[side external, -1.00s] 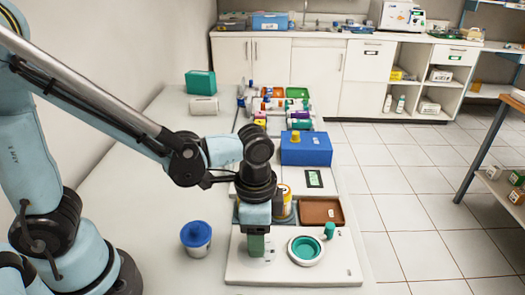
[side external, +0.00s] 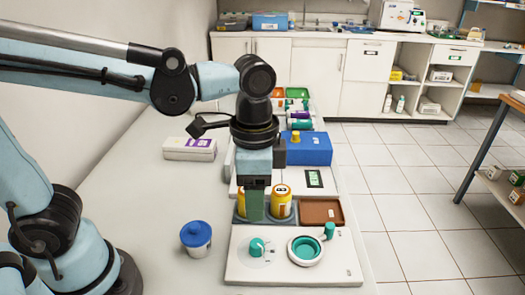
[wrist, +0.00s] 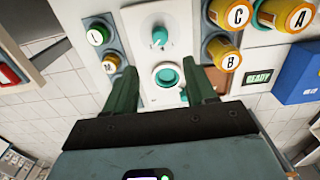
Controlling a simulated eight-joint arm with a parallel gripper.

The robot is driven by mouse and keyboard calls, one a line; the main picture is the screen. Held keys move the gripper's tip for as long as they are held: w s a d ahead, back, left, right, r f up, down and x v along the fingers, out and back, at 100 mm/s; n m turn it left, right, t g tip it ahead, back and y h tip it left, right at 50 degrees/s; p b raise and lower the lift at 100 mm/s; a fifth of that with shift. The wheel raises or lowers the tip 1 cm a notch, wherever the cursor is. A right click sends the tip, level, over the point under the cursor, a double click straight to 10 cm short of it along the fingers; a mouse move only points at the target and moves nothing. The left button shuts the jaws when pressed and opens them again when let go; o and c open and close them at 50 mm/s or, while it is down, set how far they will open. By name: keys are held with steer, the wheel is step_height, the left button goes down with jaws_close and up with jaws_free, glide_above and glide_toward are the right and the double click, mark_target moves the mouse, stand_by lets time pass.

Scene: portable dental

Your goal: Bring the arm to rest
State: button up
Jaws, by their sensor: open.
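My gripper (side external: 255,205) points down above the front white panel (side external: 345,265) in the side external view, in front of the yellow-capped jars. In the wrist view my gripper (wrist: 163,66) has its two green fingers spread apart with nothing between them. A teal knob (side external: 256,247) sits on the panel, clear of the fingers; it also shows in the wrist view (wrist: 159,37).
Yellow jars (side external: 281,203) stand beside my gripper, close to it. A brown tray (side external: 321,210) and a blue box (side external: 309,150) are on the right. A blue-lidded jar (side external: 196,237) stands on the left counter. A white box (side external: 190,149) lies behind it. The counter between is clear.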

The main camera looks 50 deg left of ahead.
steer(key=w+a+f+n+t, duration=0.1)
steer(key=a+n+t, duration=0.6)
steer(key=a, duration=0.6)
steer(key=shift+n, duration=0.9)
stand_by(0.3)
